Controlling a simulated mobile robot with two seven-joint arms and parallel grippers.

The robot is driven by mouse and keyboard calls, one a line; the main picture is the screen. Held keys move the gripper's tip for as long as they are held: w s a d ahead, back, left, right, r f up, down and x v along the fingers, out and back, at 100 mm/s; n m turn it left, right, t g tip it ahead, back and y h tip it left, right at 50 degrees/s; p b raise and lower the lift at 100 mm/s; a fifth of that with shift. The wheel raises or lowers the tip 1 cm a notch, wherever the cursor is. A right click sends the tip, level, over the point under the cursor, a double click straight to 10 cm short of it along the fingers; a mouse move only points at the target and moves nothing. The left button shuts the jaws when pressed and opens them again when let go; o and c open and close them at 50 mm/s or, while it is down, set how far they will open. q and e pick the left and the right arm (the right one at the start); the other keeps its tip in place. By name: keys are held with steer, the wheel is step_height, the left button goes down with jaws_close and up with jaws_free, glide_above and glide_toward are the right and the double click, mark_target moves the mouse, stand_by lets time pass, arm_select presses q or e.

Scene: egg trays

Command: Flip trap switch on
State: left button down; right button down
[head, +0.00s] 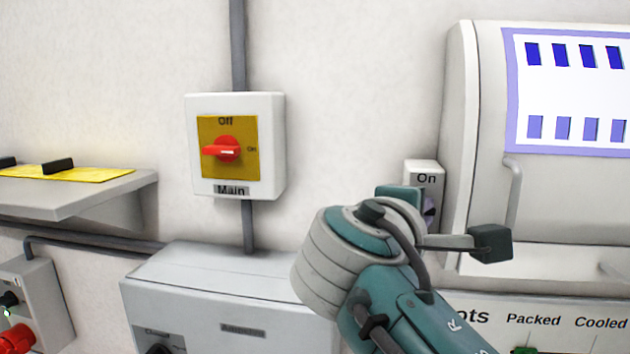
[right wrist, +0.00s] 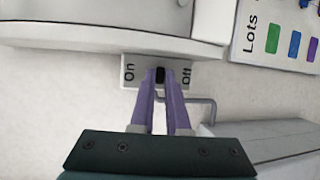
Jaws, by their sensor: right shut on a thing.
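The trap switch is a small white wall plate (head: 425,168) beside the large rounded machine. Its "On" label shows in the head view, and the rest is largely behind my right arm. In the right wrist view the plate (right wrist: 141,67) has "On" at the left and "Off" at the right, with a black lever (right wrist: 160,74) between them. My right gripper (right wrist: 161,85) has its two purple fingers shut on the lever, one on each side. I cannot tell which setting the lever is in. My left gripper is not in view.
A "Main" switch box (head: 267,150) with a red knob hangs left on the wall. Below it stands a grey box (head: 215,285). The white machine (head: 461,130) with a handle is close on the right. A shelf (head: 110,195) juts out far left.

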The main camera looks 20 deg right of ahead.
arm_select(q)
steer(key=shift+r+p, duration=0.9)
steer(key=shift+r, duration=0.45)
arm_select(e)
steer(key=shift+w+r+n+g+y, duration=0.1)
steer(key=shift+r+n+g+y, duration=0.25)
steer(key=shift+g+y, duration=0.3)
steer(key=c, duration=0.9)
jaws_free()
